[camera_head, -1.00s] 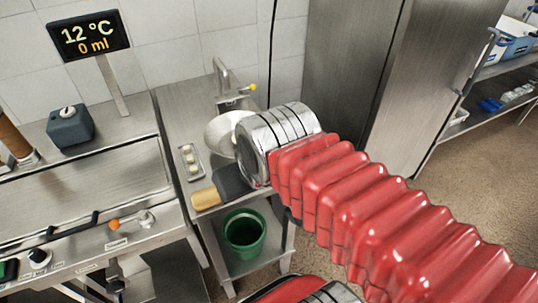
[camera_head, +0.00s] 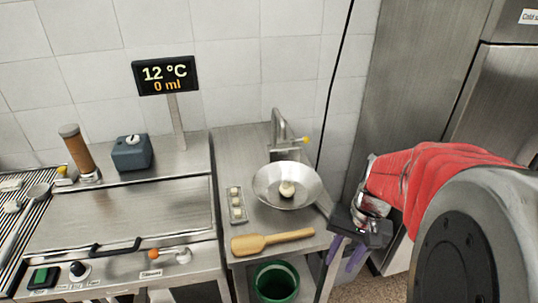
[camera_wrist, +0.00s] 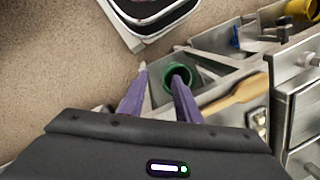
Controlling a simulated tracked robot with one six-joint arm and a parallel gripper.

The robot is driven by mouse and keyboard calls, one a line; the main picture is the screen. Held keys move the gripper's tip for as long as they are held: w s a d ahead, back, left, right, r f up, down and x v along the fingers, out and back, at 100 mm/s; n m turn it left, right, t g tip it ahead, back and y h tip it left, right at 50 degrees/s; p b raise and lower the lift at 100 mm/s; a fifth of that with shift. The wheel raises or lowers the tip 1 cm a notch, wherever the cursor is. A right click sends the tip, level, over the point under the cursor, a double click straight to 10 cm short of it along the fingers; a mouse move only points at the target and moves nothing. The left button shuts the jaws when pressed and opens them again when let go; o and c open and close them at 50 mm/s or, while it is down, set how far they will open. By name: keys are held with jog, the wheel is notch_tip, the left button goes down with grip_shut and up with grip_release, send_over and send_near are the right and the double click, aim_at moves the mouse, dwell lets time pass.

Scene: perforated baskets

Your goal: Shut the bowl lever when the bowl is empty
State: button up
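A shiny metal bowl (camera_head: 287,173) sits under the tap (camera_head: 281,125) on the steel counter. A pale round lump (camera_head: 287,189) lies in it. A lever with a yellow tip (camera_head: 303,140) is at the tap. Another lever with an orange knob (camera_head: 167,255) is on the front of the steel appliance to the left. I cannot tell which is the bowl lever. My gripper (camera_head: 345,262) is right of the bowl, pointing down past the counter's right edge. In the wrist view my gripper (camera_wrist: 160,76) has its purple fingers apart with nothing between them.
A wooden paddle (camera_head: 272,241) lies at the counter's front, with a small tray (camera_head: 236,204) of pale pieces behind it. A green bucket (camera_head: 276,281) stands below. A display (camera_head: 165,74) reads 12 °C and 0 ml. A tall steel cabinet (camera_head: 415,80) stands at the right.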

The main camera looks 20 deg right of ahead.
jog(key=s+d+f+m+t+y, duration=0.2)
jog(key=d+f+m+t+y, duration=0.3)
jog(key=d+f+m+y, duration=0.5)
jog(key=w+d+r+n+t+y, duration=0.1)
jog(key=w+d+r+n+t, duration=0.1)
jog(key=w+d+r+t, duration=0.2)
jog(key=w+d+t, duration=0.1)
jog(key=t, duration=0.1)
jog(key=shift+w+d+r+n+t+y, duration=0.15)
jog(key=shift+d+r+n+t+y, duration=0.15)
jog(key=shift+d+r+n+y, duration=0.1)
dwell(0.3)
jog(key=x, duration=1.3)
jog(key=shift+w+a, duration=0.25)
jog(key=shift+a, duration=0.1)
jog(key=shift+c, duration=0.5)
